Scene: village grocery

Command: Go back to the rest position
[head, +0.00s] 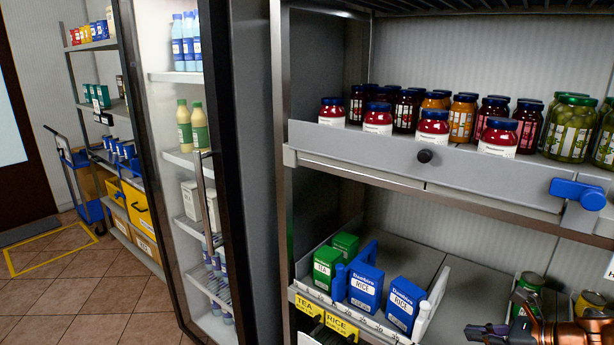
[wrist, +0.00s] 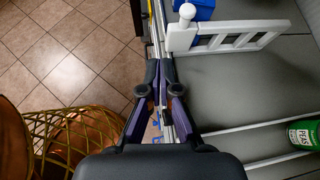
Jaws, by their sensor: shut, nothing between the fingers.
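My gripper (head: 486,330) shows at the bottom right of the head view, in front of the lower shelf. In the wrist view my gripper (wrist: 161,78) has its two fingers together with nothing between them. It is over the front edge of the shelf (wrist: 240,85), beside an empty stretch of shelf. Most of my arm is out of the head view.
Blue rice boxes (head: 366,287) and green tea boxes (head: 326,267) stand left of my gripper. A green can (head: 530,284) is close behind it; a peas can (wrist: 304,134) shows at right.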

